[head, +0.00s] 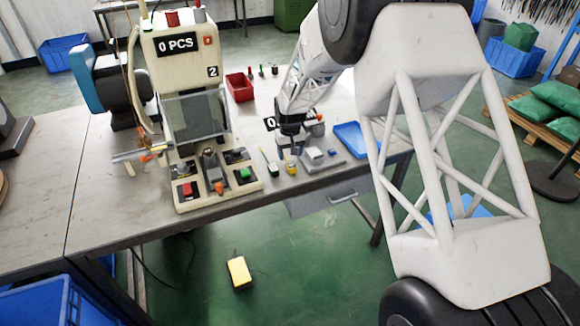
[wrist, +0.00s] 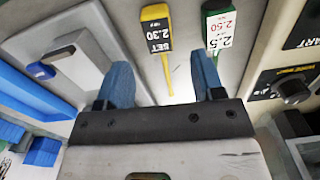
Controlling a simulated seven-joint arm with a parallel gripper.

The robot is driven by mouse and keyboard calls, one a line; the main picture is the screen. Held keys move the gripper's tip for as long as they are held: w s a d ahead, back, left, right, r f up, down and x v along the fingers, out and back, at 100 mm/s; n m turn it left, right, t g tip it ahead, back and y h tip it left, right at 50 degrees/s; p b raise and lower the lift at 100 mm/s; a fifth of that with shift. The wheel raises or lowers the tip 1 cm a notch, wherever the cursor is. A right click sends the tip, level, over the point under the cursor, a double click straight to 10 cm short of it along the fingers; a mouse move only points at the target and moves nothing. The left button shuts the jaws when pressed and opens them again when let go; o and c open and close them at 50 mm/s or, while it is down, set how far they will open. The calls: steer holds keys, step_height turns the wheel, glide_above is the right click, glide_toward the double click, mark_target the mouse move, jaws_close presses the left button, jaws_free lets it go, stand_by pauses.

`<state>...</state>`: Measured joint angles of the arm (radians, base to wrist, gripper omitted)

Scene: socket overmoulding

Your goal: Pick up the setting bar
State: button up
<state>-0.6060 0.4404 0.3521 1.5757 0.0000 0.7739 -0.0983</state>
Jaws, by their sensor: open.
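The setting bar (wrist: 154,15) has a yellow head, a black label reading "SET 2.30" and a thin yellow stem. It lies on the table, and its yellow end (head: 291,168) shows small in the head view. My gripper (wrist: 163,80) is open and empty, with its two blue fingers on either side of the stem's line. I cannot tell the height between fingertips and bar. In the head view my gripper (head: 292,148) hangs over the table just behind the bar. A green bar with a white label (wrist: 219,30) reading "2.50" lies to the right, near the right finger.
A grey scale-like plate with a white block (head: 315,153) stands right of the bar. A blue tray (head: 352,139) lies beyond it. The moulding machine (head: 190,90) with its button panel (head: 218,186) stands left. A red bin (head: 240,88) is behind. The table's front edge is close.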

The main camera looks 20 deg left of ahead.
mark_target(290, 163)
steer(key=shift+f, duration=0.2)
steer(key=shift+s+f, duration=0.1)
steer(key=shift+f, duration=2.45)
steer(key=c, duration=1)
steer(key=shift+c, duration=0.2)
steer(key=shift+r, duration=0.2)
